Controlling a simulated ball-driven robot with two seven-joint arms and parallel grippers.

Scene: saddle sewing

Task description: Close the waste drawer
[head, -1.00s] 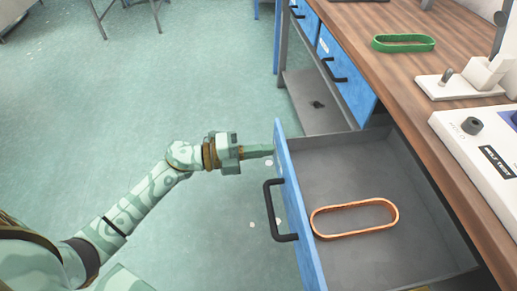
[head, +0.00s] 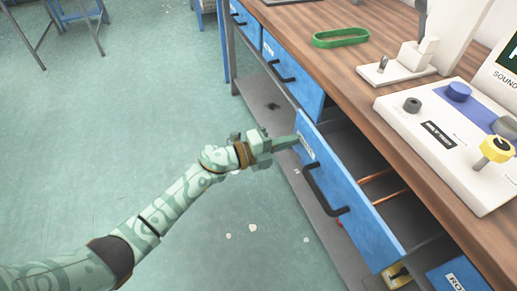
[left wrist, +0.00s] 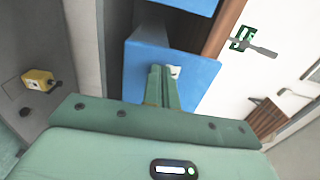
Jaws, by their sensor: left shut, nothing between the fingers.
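The waste drawer (head: 365,212) has a blue front with a black handle (head: 325,190). It stands partly open under the bench, and a copper-coloured oval ring (head: 383,185) shows partly inside it. My left gripper (head: 296,141) is shut and empty, with its fingertips at the far upper end of the drawer front, seemingly against its outer face. In the left wrist view the shut fingers (left wrist: 162,87) point at the blue drawer front (left wrist: 195,75). Whether they touch it is hard to tell. My right gripper is not in view.
The wooden bench top (head: 340,75) carries a green oval ring (head: 341,38), a white fixture (head: 400,65) and a white control box (head: 450,140) with knobs. Other blue drawers (head: 290,75) look shut.

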